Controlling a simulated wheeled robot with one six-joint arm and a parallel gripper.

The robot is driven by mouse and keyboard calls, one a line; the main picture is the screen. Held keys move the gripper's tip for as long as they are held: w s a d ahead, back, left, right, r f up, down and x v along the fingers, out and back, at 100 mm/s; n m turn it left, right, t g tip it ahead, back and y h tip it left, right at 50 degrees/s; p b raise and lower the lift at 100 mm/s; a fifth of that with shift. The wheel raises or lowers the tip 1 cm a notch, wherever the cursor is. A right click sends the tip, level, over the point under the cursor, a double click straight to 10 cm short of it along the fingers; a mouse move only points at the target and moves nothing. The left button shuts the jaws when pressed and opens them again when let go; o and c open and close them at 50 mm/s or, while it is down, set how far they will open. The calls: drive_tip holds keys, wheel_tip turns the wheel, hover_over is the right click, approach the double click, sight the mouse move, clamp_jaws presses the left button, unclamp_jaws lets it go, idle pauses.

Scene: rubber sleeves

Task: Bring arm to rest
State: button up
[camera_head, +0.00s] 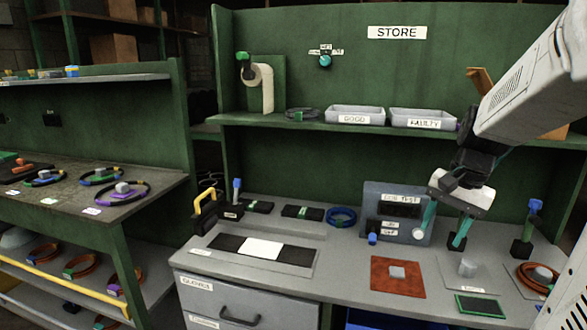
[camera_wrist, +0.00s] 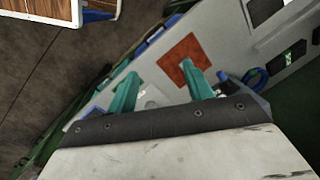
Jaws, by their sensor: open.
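My gripper (camera_head: 446,228) hangs above the right part of the grey workbench (camera_head: 340,262) in the head view, its two teal fingers pointing down and spread apart. Nothing shows between them. My white arm comes in from the upper right, in front of the shelf's right end. In the wrist view my gripper (camera_wrist: 159,75) also shows open and empty, with the red-brown mat (camera_wrist: 182,60) beyond the fingertips. In the head view the gripper overlaps the right edge of the grey test box (camera_head: 378,205); whether they touch, I cannot tell.
The red-brown mat (camera_head: 398,286) bears a small grey block. A blue-topped post (camera_head: 525,235) stands right of the gripper, near an orange ring (camera_head: 540,275). The GOOD tray (camera_head: 355,114) and FAULTY tray (camera_head: 422,118) sit on the shelf above. A side table with rings stands left.

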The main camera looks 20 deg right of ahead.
drive_tip(key=s+a+n, duration=0.5)
drive_tip(key=a+n, duration=0.1)
drive_tip(key=a, duration=0.4)
drive_tip(key=s+a+n+h, duration=0.1)
drive_tip(key=s+a+n, duration=0.5)
drive_tip(key=a, duration=0.5)
drive_tip(key=shift+a+r, duration=0.2)
drive_tip(key=shift+a, duration=0.1)
drive_tip(key=shift+s, duration=0.1)
drive_tip(key=shift+c, duration=0.3)
